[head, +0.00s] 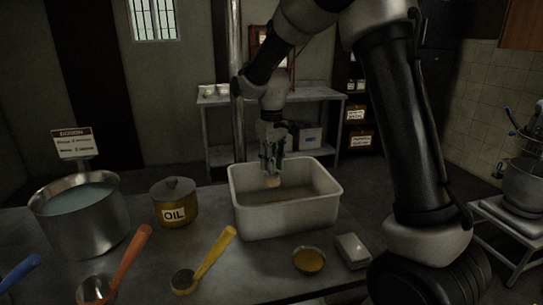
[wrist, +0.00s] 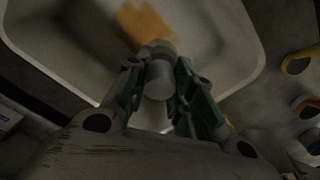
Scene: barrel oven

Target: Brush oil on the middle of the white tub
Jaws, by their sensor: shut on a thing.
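The white tub (head: 285,214) stands on the table in the middle of the head view, and its inside and rim fill much of the wrist view (wrist: 215,25). My gripper (head: 272,158) is over the tub, pointing down, shut on a brush (wrist: 158,80) with a pale round handle end. The brush's pale tip (head: 272,181) is inside the tub's opening, toward its left and far side; I cannot tell whether it touches the bottom. A yellow-brown patch (wrist: 143,22) shows beyond the handle in the wrist view. A tan pot labelled OIL (head: 174,207), lidded, stands left of the tub.
A large metal pot (head: 80,217) of liquid stands at the left. A small bowl of orange stuff (head: 309,260) and a pale block (head: 352,250) are near the tub's front right.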

